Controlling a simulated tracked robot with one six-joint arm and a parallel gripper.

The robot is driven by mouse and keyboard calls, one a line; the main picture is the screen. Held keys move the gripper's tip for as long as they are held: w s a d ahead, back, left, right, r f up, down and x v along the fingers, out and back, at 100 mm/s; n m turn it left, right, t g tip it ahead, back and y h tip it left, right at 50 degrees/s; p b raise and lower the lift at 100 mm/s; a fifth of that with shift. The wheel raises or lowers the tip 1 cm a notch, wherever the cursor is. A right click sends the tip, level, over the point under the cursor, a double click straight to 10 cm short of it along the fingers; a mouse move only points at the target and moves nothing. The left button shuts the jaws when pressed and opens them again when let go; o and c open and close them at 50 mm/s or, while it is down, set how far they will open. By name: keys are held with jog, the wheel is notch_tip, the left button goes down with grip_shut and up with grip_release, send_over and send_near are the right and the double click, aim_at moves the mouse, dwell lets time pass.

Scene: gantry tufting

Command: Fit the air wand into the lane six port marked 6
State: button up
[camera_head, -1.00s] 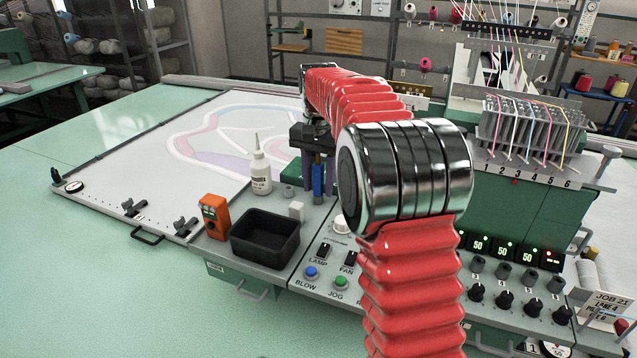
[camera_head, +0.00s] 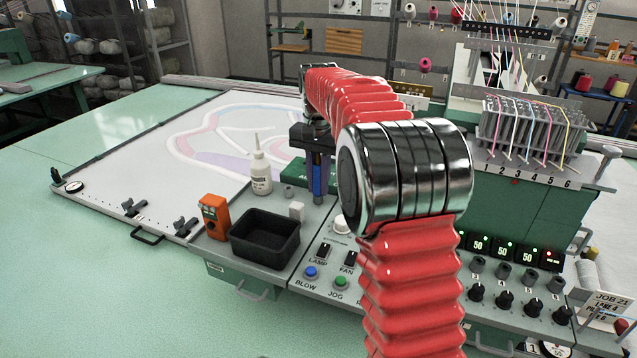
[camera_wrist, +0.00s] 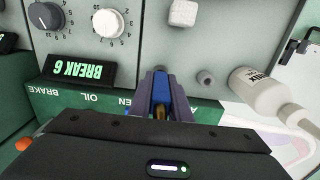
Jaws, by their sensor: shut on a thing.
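My gripper (camera_head: 317,178) points down above the grey console and is shut on a slim blue tool, which appears to be the air wand (camera_wrist: 161,86). In the wrist view, the wand shows between the two dark fingers, with a brass-coloured part near the gripper body. In the head view, the wand is upright; its lower end is close to the console and I cannot tell whether it touches. The number 6 (camera_head: 567,184) is at the right end of a numbered row below the thread rack. I cannot make out a port opening there.
A white bottle (camera_head: 261,172) stands close left of my gripper. A black bin (camera_head: 265,238), an orange device (camera_head: 214,217) and a small white block (camera_head: 297,211) are nearby. A display (camera_wrist: 78,72) reads "BREAK 6". Knobs crowd the console; my arm hides part of it.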

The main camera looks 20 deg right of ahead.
aim_at(318, 164)
grip_shut()
jog(key=shift+r, duration=1.9)
dwell(0.4)
